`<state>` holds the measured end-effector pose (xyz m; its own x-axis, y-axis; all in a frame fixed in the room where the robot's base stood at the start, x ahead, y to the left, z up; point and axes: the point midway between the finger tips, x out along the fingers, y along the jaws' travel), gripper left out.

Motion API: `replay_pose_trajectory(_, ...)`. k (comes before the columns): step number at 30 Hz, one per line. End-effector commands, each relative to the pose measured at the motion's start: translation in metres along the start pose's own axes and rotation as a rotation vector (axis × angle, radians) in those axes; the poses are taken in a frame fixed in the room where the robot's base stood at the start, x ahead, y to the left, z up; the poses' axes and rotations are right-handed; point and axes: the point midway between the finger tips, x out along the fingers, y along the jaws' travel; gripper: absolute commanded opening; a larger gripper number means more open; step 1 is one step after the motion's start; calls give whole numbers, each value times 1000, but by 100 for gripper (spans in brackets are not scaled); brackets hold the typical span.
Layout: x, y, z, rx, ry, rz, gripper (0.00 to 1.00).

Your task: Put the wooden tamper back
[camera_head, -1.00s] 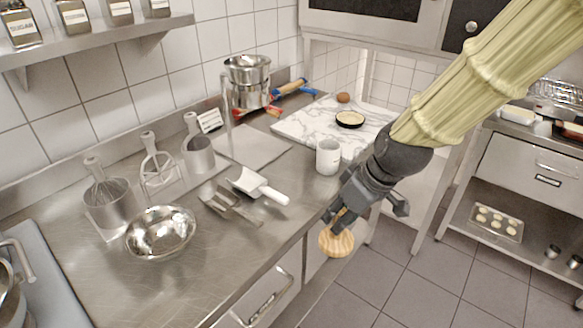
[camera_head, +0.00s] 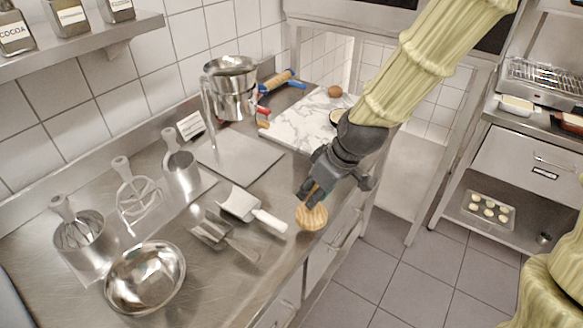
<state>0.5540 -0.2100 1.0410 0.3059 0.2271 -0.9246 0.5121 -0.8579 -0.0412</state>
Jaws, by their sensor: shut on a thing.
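The wooden tamper (camera_head: 311,217) shows as a round, pale, striped wooden disc below my gripper (camera_head: 312,196). My gripper is shut on it, and the fingers hide its upper part. It is at the front edge of the steel counter, right of the white-handled scoop. I cannot tell whether it touches the counter. A flat steel plate (camera_head: 240,160) with a small white label card (camera_head: 190,125) behind it lies bare on the counter by the wall.
A marble board (camera_head: 298,125) and a steel sifter stand (camera_head: 231,88) are farther back.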

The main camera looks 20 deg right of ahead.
Motion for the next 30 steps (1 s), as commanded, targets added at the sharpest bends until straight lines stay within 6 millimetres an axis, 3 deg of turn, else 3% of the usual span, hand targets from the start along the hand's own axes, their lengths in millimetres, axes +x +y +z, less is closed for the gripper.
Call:
replay_pose_trajectory(18, 44, 44, -89, -3, 1, 0, 0)
replay_pose_trajectory(24, 52, 49, -100, -3, 0, 0, 0)
replay_pose_trajectory(30, 58, 50, -98, -2, 0, -1, 0)
